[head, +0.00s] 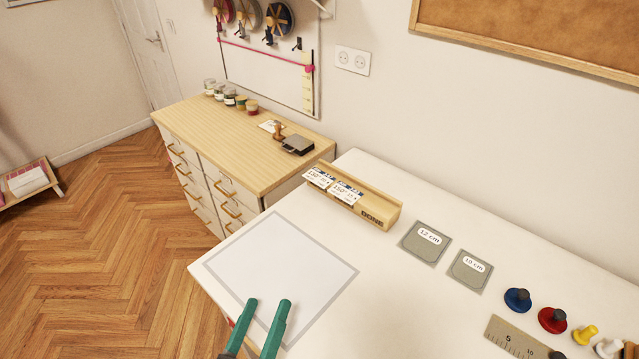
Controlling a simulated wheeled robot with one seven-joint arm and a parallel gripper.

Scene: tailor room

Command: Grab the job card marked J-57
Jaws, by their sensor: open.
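A wooden holder marked DONE (381,215) stands at the back of the white table. White cards with dark print (333,187) stand in its left part. Their print is too small to read surely, and I cannot make out J-57 on any of them. My gripper (268,303) shows two teal fingers at the bottom of the head view. They are apart, with nothing seen between them, over the near part of a grey-bordered white mat (283,258). The gripper is nearer to me than the holder and apart from it.
On the white table (410,310), grey plates marked 12 cm (425,242) and 10 cm (470,271), blue (517,299) and red (552,319) knobbed discs and a ruler (512,339) lie right. A wooden-topped drawer cabinet (240,150) with jars stands behind left. The mat looks clear.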

